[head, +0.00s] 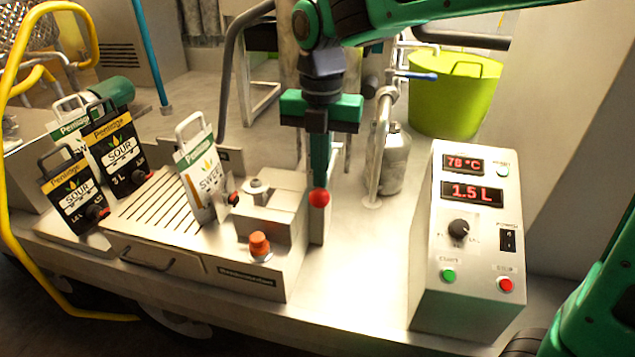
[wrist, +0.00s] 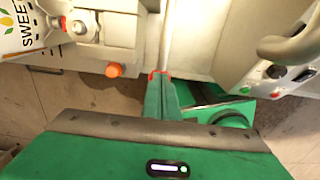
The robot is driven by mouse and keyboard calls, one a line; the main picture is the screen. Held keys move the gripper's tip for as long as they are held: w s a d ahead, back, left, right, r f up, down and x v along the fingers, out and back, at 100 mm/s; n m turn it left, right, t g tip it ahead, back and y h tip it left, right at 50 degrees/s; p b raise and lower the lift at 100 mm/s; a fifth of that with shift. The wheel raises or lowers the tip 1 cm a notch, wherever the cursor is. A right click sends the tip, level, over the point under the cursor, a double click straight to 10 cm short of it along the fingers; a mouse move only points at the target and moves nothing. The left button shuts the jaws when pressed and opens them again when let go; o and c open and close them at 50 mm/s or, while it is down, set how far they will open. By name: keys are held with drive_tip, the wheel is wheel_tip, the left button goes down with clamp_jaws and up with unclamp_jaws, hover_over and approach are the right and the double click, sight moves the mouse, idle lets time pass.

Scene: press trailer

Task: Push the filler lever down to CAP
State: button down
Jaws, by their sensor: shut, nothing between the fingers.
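The filler lever's red ball knob (head: 319,198) shows in the head view at the right side of the filler block (head: 270,215), in front of an upright plate. My gripper (head: 320,182) points straight down with its green fingers closed and empty. Its tips are right at the top of the knob; they look touching or nearly so. In the wrist view, the shut fingers (wrist: 158,88) cover most of the red knob (wrist: 153,75), and only slivers of red show beside the tips. The lever arm is mostly hidden. I cannot make out a CAP mark.
An orange knob (head: 259,243) is on the filler's front. A control box (head: 470,240) reading 78 °C and 1.5 L stands right. A bent metal pipe (head: 378,150) rises behind. Bench between is clear.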

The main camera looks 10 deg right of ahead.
drive_tip(key=shift+r, duration=2.35)
drive_tip(key=shift+s, duration=0.15)
